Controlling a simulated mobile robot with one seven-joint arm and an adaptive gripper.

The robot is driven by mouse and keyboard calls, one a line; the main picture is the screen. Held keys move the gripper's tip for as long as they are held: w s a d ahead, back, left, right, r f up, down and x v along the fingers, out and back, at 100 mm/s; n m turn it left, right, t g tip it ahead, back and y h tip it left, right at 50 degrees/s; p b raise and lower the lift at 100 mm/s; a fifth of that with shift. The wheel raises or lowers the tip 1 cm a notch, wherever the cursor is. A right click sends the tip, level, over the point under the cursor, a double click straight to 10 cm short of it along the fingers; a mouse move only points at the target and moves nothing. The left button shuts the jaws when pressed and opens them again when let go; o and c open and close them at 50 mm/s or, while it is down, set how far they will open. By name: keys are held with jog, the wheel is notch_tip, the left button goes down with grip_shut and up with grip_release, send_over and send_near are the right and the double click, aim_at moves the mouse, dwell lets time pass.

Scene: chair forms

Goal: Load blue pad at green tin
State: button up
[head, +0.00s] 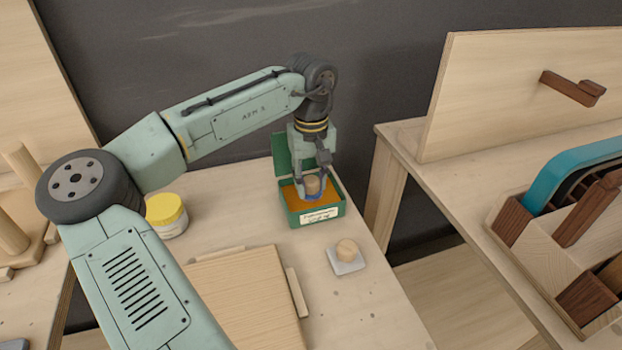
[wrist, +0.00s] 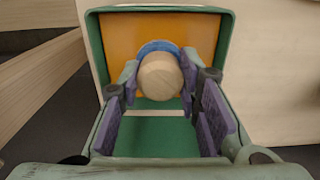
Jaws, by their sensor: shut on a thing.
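The green tin (head: 318,216) stands open on the table, with its lid up at the back and an orange-yellow surface inside. It also shows in the wrist view (wrist: 228,50). My gripper (head: 312,187) points down into the tin and is shut on the round wooden knob of the blue pad. The blue pad (wrist: 158,47) shows as a blue rim around the wooden knob in the wrist view, over the orange surface. In the head view only a little blue (head: 314,196) shows below the knob. I cannot tell whether the pad touches the orange surface.
A white pad with a wooden knob (head: 347,254) lies in front of the tin. A yellow-lidded jar (head: 166,214) stands to the left. A wooden board (head: 245,300) lies at the front. A wooden rack (head: 545,250) stands on the right table, beyond a gap.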

aim_at(311, 180)
dwell(0.5)
notch_tip(311, 180, up, 7)
jog(key=p, duration=0.6)
jog(key=shift+p, duration=0.35)
jog(key=shift+s+f, duration=0.1)
